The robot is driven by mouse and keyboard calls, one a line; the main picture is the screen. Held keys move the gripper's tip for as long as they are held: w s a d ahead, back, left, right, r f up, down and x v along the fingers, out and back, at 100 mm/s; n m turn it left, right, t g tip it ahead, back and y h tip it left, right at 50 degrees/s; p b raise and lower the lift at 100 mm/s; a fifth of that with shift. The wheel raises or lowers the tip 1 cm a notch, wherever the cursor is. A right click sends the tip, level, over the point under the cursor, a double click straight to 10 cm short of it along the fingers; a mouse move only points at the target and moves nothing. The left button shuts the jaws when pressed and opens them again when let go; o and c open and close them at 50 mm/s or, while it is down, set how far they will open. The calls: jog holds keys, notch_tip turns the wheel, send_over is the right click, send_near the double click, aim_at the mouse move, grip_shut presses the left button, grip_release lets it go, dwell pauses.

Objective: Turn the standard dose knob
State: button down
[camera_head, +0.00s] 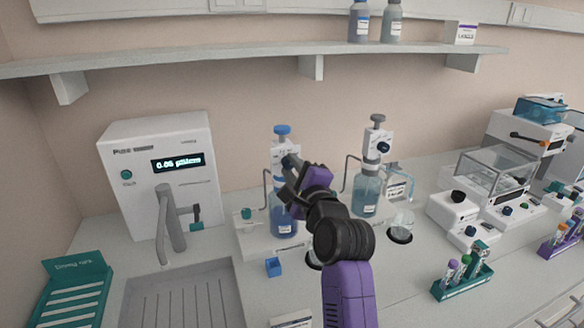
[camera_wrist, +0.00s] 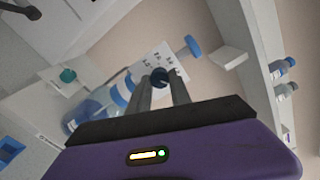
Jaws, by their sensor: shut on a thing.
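A blue-capped dispenser (camera_head: 283,148) stands on a bottle of blue liquid (camera_head: 285,222) left of the middle. My gripper (camera_head: 291,163) reaches its front and hides much of it. In the wrist view, a dark blue dose knob (camera_wrist: 159,77) on the dispenser's white marked plate (camera_wrist: 166,62) sits between my fingertips (camera_wrist: 160,84), and they are shut on it. The bottle (camera_wrist: 95,108) lies to the left there and the blue cap (camera_wrist: 193,45) to the upper right. The scale is too small to read.
A second dispenser (camera_head: 378,140) with a grey cap and dark knob stands close on the right. A water unit (camera_head: 165,150) with a tap is at left above a sink. Tube racks (camera_head: 463,280) stand at front right. A shelf (camera_head: 250,54) runs above.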

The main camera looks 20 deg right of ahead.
jog(key=shift+f+m, duration=0.1)
jog(key=shift+m, duration=0.3)
jog(key=c, duration=1.2)
grip_release()
jog(key=shift+s, duration=0.15)
jog(key=s+b, duration=0.1)
jog(key=s, duration=0.6)
jog(key=shift+s+b, duration=0.25)
jog(key=shift+b, duration=0.05)
